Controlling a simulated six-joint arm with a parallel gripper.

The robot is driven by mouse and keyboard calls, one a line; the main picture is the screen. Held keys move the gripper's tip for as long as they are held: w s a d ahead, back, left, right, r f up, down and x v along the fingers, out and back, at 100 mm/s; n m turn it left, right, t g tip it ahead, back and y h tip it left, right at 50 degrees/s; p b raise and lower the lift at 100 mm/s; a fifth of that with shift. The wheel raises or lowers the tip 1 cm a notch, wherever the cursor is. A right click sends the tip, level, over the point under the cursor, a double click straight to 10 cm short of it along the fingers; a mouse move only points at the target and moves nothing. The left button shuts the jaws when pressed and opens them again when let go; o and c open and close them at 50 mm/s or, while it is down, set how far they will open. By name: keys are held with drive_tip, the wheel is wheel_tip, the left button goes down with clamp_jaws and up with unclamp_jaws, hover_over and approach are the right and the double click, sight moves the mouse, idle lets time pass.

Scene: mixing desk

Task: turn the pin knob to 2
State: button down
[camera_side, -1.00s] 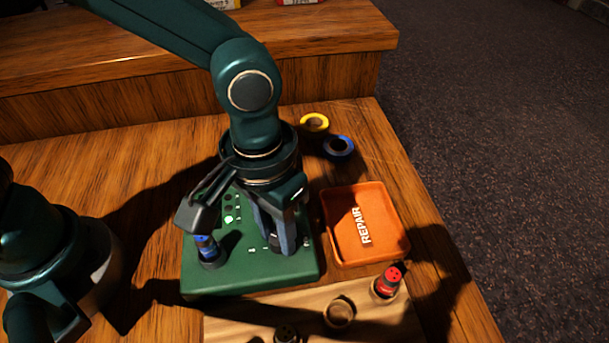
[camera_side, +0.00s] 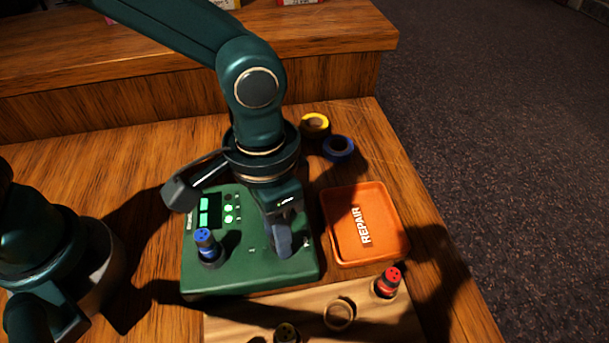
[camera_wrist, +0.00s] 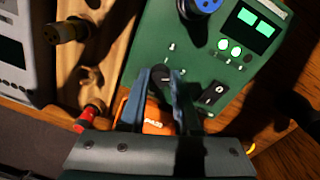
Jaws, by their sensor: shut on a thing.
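The green box (camera_side: 225,275) stands on the desk. Its lit green display (camera_side: 209,212) and bright round lights (camera_side: 229,214) show in the side view; I cannot read the display's figures. My gripper (camera_side: 285,252) points down at the box's right part, and its fingers hide the knob there in the side view. In the wrist view my gripper (camera_wrist: 160,88) is shut on the dark pin knob (camera_wrist: 162,75), mostly hidden between the fingers. A black part with a white mark (camera_wrist: 212,95) sits beside the fingers. The knob's pointer and number marks are not readable.
A blue-topped connector (camera_side: 205,243) stands upright on the box's left. An orange REPAIR tray (camera_side: 398,252) lies close on the right. A wooden block (camera_side: 375,328) in front bears a red connector (camera_side: 388,280). Yellow tape (camera_side: 315,123) and blue tape (camera_side: 338,148) lie behind.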

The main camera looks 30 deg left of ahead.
drive_tip(key=c, duration=0.6)
unclamp_jaws()
drive_tip(key=shift+r, duration=0.1)
drive_tip(key=shift+w+a+r, duration=0.1)
drive_tip(key=shift+r, duration=2.4)
